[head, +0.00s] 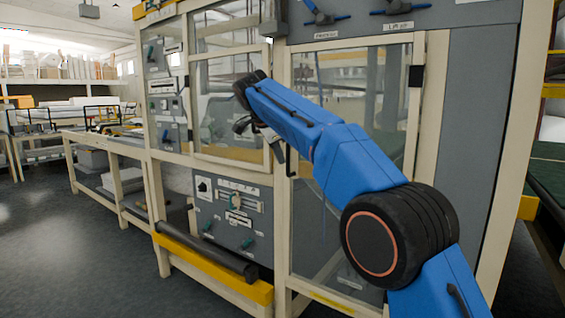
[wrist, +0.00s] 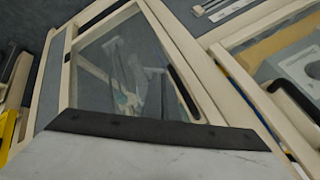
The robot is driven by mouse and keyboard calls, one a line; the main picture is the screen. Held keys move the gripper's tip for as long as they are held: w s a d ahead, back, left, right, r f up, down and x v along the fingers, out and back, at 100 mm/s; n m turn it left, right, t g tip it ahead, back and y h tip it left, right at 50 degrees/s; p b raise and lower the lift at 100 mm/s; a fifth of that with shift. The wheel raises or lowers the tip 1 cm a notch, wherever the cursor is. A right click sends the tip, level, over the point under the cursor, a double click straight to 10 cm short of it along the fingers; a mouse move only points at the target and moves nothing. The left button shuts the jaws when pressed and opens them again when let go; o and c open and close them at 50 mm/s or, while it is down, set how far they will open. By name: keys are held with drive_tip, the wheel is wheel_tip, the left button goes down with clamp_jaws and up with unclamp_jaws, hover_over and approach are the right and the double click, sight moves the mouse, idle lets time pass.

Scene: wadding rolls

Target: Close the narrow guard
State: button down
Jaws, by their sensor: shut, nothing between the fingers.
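Two glazed guards with cream frames show in the head view: a tall one (head: 345,235) on the right, partly behind my arm, and a smaller one (head: 215,88) to its left. I cannot tell for sure which is the narrow guard, or how far either stands open. A dark upright handle (head: 290,160) shows at the tall guard's left edge. My gripper (head: 243,125) is shut and empty, in front of the smaller guard's lower right part; contact cannot be told. The wrist view shows a tilted clear pane in a cream frame (wrist: 62,75); no fingertips show there.
A grey control panel (head: 232,215) with knobs sits below the smaller guard. A dark roller (head: 205,252) lies above a yellow rail (head: 232,283). Another control panel (head: 168,105) is at the left. The floor (head: 60,235) at the left front is clear.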

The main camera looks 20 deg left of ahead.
drive_tip(key=a+v, duration=0.1)
drive_tip(key=v, duration=0.5)
drive_tip(key=d+r+n, duration=0.2)
drive_tip(key=d, duration=0.9)
drive_tip(key=s+d+f+n+g, duration=0.15)
drive_tip(key=s+d, duration=0.25)
drive_tip(key=d, duration=0.5)
drive_tip(key=s+d+f+n, duration=0.2)
drive_tip(key=s+d+f, duration=0.15)
drive_tip(key=d, duration=0.65)
drive_tip(key=s+d+f+n, duration=0.1)
drive_tip(key=s+d, duration=0.4)
drive_tip(key=d, duration=0.4)
drive_tip(key=s+d+f+n+y, duration=0.1)
drive_tip(key=s+d+f, duration=0.5)
drive_tip(key=s+f, duration=0.15)
drive_tip(key=s+d+f+n, duration=0.2)
drive_tip(key=s+d+f, duration=0.4)
drive_tip(key=s, duration=0.3)
drive_tip(key=s+d+f+n, duration=0.1)
drive_tip(key=s+d+f, duration=0.3)
drive_tip(key=s+f, duration=1.1)
drive_tip(key=shift+d+f+n+g, duration=0.25)
drive_tip(key=shift+f+n+g, duration=0.1)
drive_tip(key=shift+f, duration=0.5)
drive_tip(key=shift+s, duration=0.1)
